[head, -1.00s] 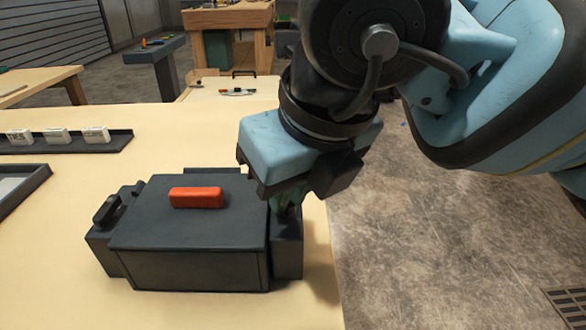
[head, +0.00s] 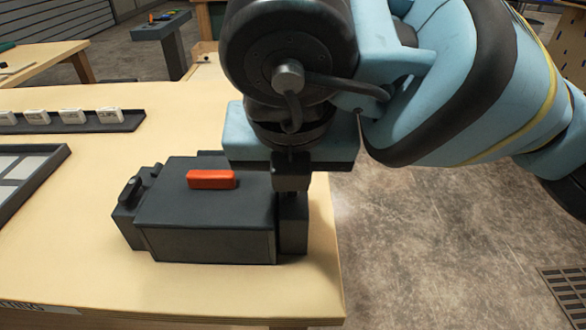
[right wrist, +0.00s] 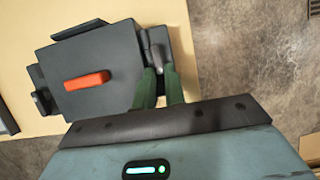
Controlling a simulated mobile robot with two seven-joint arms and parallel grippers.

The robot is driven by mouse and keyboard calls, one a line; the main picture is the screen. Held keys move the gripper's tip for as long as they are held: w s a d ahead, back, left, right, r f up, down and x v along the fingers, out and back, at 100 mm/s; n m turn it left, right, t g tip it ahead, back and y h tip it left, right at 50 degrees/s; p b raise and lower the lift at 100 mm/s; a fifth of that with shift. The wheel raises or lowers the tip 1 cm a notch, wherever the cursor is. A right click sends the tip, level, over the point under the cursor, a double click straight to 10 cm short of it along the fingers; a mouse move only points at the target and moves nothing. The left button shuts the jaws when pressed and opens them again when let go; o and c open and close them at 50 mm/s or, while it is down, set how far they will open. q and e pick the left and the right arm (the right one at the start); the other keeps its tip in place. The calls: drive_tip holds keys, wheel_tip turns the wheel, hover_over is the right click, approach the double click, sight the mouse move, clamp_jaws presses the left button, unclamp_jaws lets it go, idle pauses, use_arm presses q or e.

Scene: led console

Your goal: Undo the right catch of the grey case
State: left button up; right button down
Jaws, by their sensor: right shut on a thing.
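The dark grey case (head: 205,240) stands on the table with its lid down and a red handle (head: 211,179) on top. It also shows in the right wrist view (right wrist: 105,90). Its left catch (head: 131,192) is a dark lever on the left side. My right gripper (head: 291,192) is over the right side block of the case, pointing down. In the right wrist view its green fingers (right wrist: 160,74) are shut on the right catch (right wrist: 157,50), which shows partly beyond the fingertips. In the head view the gripper hides this catch. My left gripper is out of view.
A dark rail with white blocks (head: 73,116) and a tray (head: 35,180) lie to the left on the table. The table's right edge is close beside the case, with open floor beyond. The table top in front of the case is bare.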

idle(0.4)
drive_tip(key=c, duration=1.5)
unclamp_jaws()
drive_tip(key=shift+o, duration=0.2)
drive_tip(key=p+v, duration=0.1)
drive_tip(key=v, duration=0.7)
drive_tip(key=shift+f, duration=0.1)
